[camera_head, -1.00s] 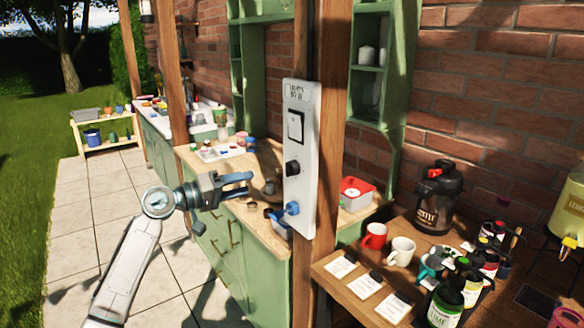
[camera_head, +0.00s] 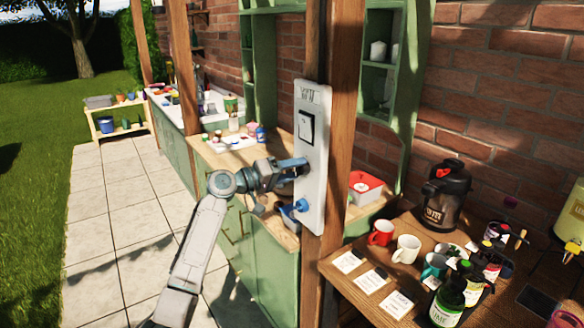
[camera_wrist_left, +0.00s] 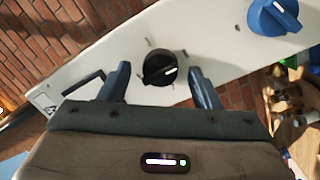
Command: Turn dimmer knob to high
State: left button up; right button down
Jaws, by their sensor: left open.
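The black dimmer knob (camera_wrist_left: 160,68) sits on a white panel (camera_head: 312,150) fixed to a wooden post. It has a pale pointer line and small tick marks around it on the panel. My left gripper (camera_wrist_left: 163,82) is open, with one finger on each side of the knob; I cannot tell whether the fingers touch it. In the head view my left gripper (camera_head: 300,165) is at the panel and hides the knob. A blue knob (camera_wrist_left: 275,15) is lower on the same panel, and it also shows in the head view (camera_head: 301,205). My right gripper is out of view.
A rocker switch (camera_head: 305,126) is above the gripper on the panel. A green cabinet counter (camera_head: 215,150) with small items is behind the post. At the right, a wooden table (camera_head: 345,285) holds mugs, bottles and a black jug (camera_head: 447,195). Paving at the left is clear.

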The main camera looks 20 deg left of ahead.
pick_arm(q)
jog(key=c, duration=0.9)
jog(key=shift+c, duration=0.4)
pick_arm(e)
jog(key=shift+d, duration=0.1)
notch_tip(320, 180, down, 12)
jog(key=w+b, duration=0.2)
jog(key=b, duration=1.1)
pick_arm(q)
jog(key=shift+s+d+r+m+y+b, duration=0.1)
jog(key=shift+m+y+b, duration=0.45)
jog(key=shift+m, duration=2.1)
jog(key=shift+w+f+m+y+b, duration=0.1)
jog(key=shift+m+y+b, duration=0.45)
jog(key=shift+m, duration=2.15)
jog(key=shift+s+d+r+m+y+b, duration=0.15)
jog(key=shift+m+b, duration=0.7)
jog(key=shift+m, duration=1.8)
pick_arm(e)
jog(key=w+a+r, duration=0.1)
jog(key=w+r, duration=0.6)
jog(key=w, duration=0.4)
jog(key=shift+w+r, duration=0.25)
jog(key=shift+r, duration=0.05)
